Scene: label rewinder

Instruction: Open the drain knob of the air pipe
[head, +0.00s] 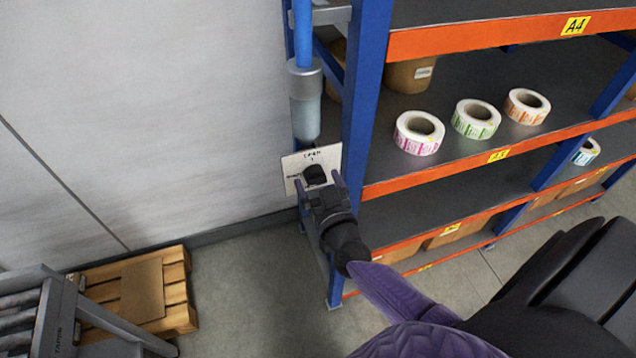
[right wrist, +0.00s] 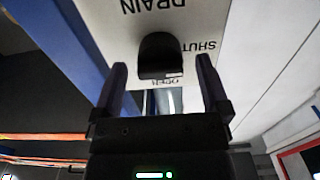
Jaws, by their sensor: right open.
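The black drain knob (head: 315,174) sits on a white label plate (head: 325,157) below the blue air pipe (head: 303,35) and its grey cylindrical bowl (head: 305,112). My right gripper (head: 320,184) is open in front of the plate, its fingertips to either side of the knob. In the right wrist view the knob (right wrist: 160,56) lies just ahead of and between the open fingers (right wrist: 161,72), with gaps on both sides. The plate (right wrist: 115,22) there shows the upside-down words DRAIN, SHUT and one partly hidden word that looks like OPEN. My left gripper is not in view.
A blue rack post (head: 364,90) stands close right of the knob. Orange-edged shelves (head: 480,160) hold label rolls (head: 419,132) and boxes. A wooden pallet (head: 180,290) and a grey roller stand (head: 60,310) are at lower left. The floor between is clear.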

